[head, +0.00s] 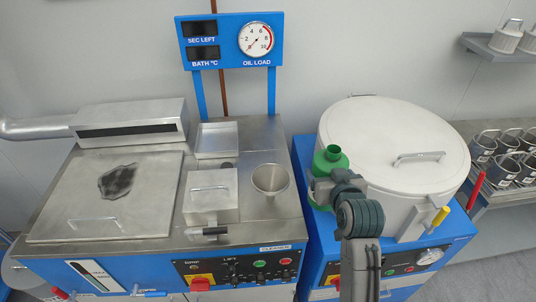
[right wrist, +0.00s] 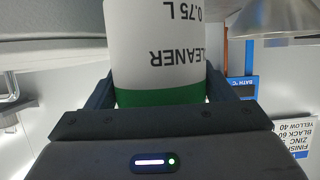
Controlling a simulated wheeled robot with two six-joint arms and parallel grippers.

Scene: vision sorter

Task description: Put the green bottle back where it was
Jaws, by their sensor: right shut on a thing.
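The green bottle (head: 330,160) is upright in the head view, between the steel counter and the big white round tub. My right gripper (head: 322,184) is shut on it from the front. In the right wrist view the bottle (right wrist: 158,97) sits between both fingers. Its white label reads CLEANER 0.75 L, upside down in the picture. A small CLEANER label (head: 275,247) is on the front right edge of the steel counter. My left gripper is not in view.
The white lidded tub (head: 393,140) stands close right of the bottle. The counter's front right corner is bare. A gauge panel (head: 230,40) rises behind.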

